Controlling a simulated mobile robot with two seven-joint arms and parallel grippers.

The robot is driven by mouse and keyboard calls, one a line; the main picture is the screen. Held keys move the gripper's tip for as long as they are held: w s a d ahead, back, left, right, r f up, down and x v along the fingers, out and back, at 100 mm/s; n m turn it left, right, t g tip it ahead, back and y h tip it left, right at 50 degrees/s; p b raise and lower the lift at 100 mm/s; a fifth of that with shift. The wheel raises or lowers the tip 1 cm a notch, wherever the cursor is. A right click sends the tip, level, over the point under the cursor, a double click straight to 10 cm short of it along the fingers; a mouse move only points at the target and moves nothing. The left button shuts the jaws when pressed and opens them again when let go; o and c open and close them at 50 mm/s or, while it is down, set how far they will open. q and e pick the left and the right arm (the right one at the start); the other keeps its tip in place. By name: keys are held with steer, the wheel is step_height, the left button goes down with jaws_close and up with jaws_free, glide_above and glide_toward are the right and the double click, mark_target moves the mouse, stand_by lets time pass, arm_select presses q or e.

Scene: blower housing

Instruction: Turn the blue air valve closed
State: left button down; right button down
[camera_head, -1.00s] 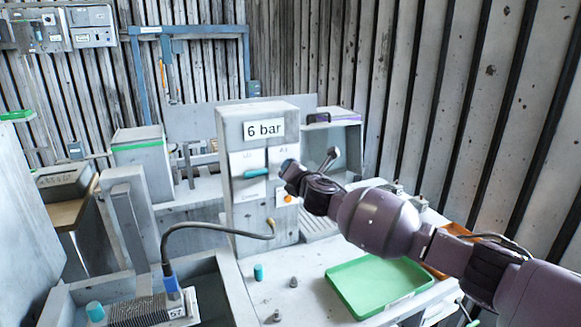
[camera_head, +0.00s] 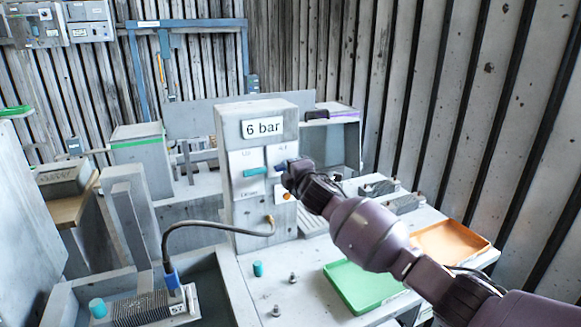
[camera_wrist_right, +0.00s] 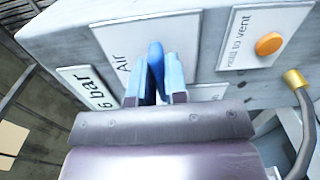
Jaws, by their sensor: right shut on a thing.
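The blue air valve handle (camera_wrist_right: 156,58) sits on a white plate marked "Air" in the right wrist view. My right gripper (camera_wrist_right: 162,88) is shut on it, with one light blue finger on each side. In the head view my right gripper (camera_head: 285,168) is at the right plate on the front of the grey "6 bar" housing (camera_head: 262,205), and my wrist hides most of the valve there. My left gripper is in neither view.
A teal lever (camera_head: 256,171) is on the plate left of my gripper. A curved hose (camera_head: 215,226) runs in front of the housing. A green tray (camera_head: 350,290) and an orange tray (camera_head: 450,242) lie on the bench.

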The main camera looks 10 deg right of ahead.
steer(key=shift+f+m, duration=0.1)
steer(key=shift+m, duration=0.3)
steer(key=c, duration=1.1)
jaws_free()
steer(key=shift+c, duration=0.2)
steer(key=s+d, duration=0.2)
steer(key=s, duration=0.8)
steer(key=shift+s, duration=0.3)
